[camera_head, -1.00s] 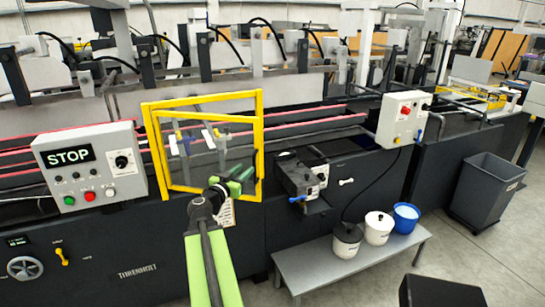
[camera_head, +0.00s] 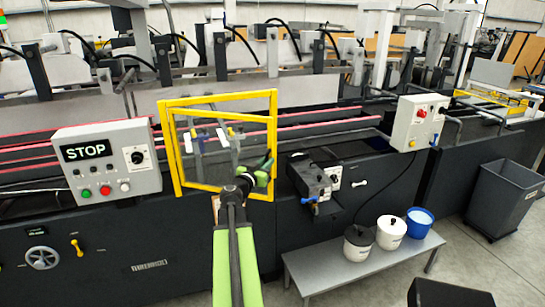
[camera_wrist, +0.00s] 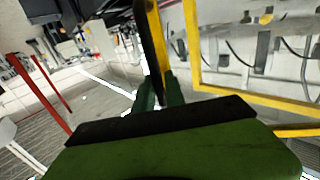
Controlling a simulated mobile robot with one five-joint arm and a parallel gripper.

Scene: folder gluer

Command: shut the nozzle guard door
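The nozzle guard door (camera_head: 224,190) is a yellow frame with a clear pane on the front of the machine. Its frame does not line up with the yellow surround (camera_head: 218,98) behind it, so it looks ajar. My gripper (camera_head: 264,170) is at the lower right of the door, close to its right upright. In the wrist view, my two dark green fingers (camera_wrist: 160,93) are apart. A yellow upright with a dark edge (camera_wrist: 158,50) shows just beyond and between them. I cannot tell whether they touch it.
A control box with a STOP sign (camera_head: 108,160) is left of the door. A dark unit with a blue knob (camera_head: 312,182) sticks out to the right. A low grey bench (camera_head: 365,262) with several pots stands below, and a grey bin (camera_head: 505,195) stands at far right.

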